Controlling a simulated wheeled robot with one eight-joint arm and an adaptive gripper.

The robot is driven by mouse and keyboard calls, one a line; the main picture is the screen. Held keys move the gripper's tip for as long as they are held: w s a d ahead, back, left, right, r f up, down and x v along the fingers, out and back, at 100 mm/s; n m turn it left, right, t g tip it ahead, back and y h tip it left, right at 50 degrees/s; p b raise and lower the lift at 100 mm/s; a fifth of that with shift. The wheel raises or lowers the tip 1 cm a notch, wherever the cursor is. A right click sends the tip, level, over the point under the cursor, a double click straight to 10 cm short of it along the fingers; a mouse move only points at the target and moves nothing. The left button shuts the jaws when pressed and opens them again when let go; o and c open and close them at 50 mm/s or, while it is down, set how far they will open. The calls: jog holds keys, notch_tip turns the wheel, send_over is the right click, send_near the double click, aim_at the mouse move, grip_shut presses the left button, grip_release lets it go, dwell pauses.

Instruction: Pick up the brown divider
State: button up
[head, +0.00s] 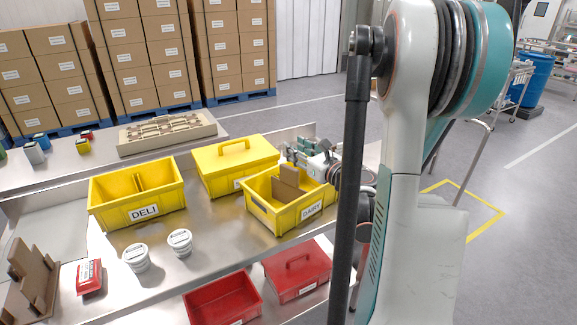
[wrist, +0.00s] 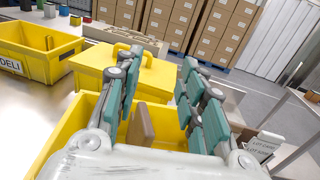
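The brown divider (head: 287,186) stands upright inside the open yellow DAIRY bin (head: 262,212). In the wrist view the divider (wrist: 141,126) shows inside the yellow bin (wrist: 83,122), in the gap between my teal fingers and nearer the left one. My gripper (head: 306,156) is at the back right of the DAIRY bin in the head view. In the wrist view my gripper (wrist: 160,88) is open, its fingers wide apart and nothing held. I cannot tell how far the fingertips are above or beyond the divider.
A lidded yellow bin (head: 236,170) stands just behind, and the DELI bin (head: 136,207) stands to the left. White tubs (head: 136,258), a red pack (head: 89,277) and a brown rack (head: 35,283) lie at front left. Red bins (head: 222,304) are at the front.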

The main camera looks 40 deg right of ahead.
aim_at(288, 167)
jog(key=w, duration=0.2)
jog(key=w+b, duration=0.1)
jog(key=w, duration=0.1)
jog(key=shift+f, duration=0.35)
jog(key=shift+w+d, duration=0.15)
jog(key=shift+w, duration=0.15)
jog(key=shift+r, duration=0.1)
grip_shut()
grip_release()
jog(key=shift+s, duration=0.1)
jog(key=s+a+p, duration=0.1)
jog(key=s+p, duration=0.1)
jog(key=s, duration=1.1)
jog(key=shift+s+r+p, duration=0.35)
jog(key=shift+p, duration=0.05)
